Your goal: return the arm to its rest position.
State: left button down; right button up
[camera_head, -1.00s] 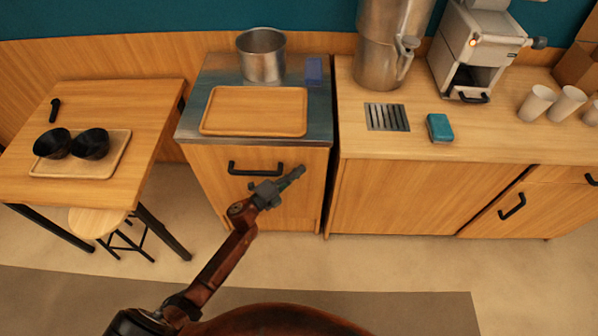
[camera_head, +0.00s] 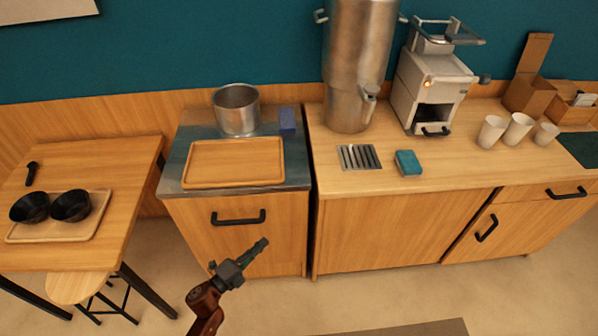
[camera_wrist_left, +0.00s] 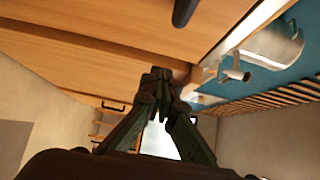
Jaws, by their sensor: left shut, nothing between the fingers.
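My left gripper (camera_head: 254,250) is shut and empty. In the head view it shows in front of the wooden cabinet with the metal top, below its black handle (camera_head: 238,217), pointing up and right. In the left wrist view its fingers (camera_wrist_left: 160,75) meet at the tips, with wood cabinet fronts beyond them. I cannot tell from these views whether it touches the cabinet. My right gripper is in neither view.
An empty wooden tray (camera_head: 234,163) and a steel pot (camera_head: 237,110) stand on the metal-topped cabinet. The counter (camera_head: 450,160) holds a large dispenser (camera_head: 355,65), a grey machine (camera_head: 432,85) and paper cups (camera_head: 518,129). Two black bowls (camera_head: 70,206) sit on a tray at left.

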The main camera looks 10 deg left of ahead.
pick_arm(q)
jog(key=s+a+f+n+g+y+p, duration=0.1)
jog(key=s+a+f+n+y, duration=0.2)
jog(key=f, duration=0.5)
jog(key=s+a+f+n+g+y+p, duration=0.1)
jog(key=s+a+f+n+y+p, duration=0.1)
jog(key=a+f+n, duration=0.35)
jog(key=s+a+f+n+g+y+p, duration=0.1)
jog(key=s+f+n+g+y, duration=0.15)
jog(key=s+f, duration=0.6)
jog(key=s+a+f+n+g+y+p, duration=0.1)
jog(key=s+a+f+n+g, duration=0.15)
jog(key=s+f, duration=0.6)
jog(key=s+d+f+n+g+p, duration=0.1)
jog(key=s+f, duration=0.4)
jog(key=s, duration=0.7)
jog(key=s+d+f+n+g+p, duration=0.1)
jog(key=s+f+n+g, duration=0.3)
jog(key=s, duration=0.8)
jog(key=s+d+f+n+g+p, duration=0.1)
jog(key=s+f+n+g, duration=0.2)
jog(key=s+f, duration=0.4)
jog(key=s, duration=0.5)
jog(key=shift+s+d+n, duration=0.25)
jog(key=shift+n, duration=0.1)
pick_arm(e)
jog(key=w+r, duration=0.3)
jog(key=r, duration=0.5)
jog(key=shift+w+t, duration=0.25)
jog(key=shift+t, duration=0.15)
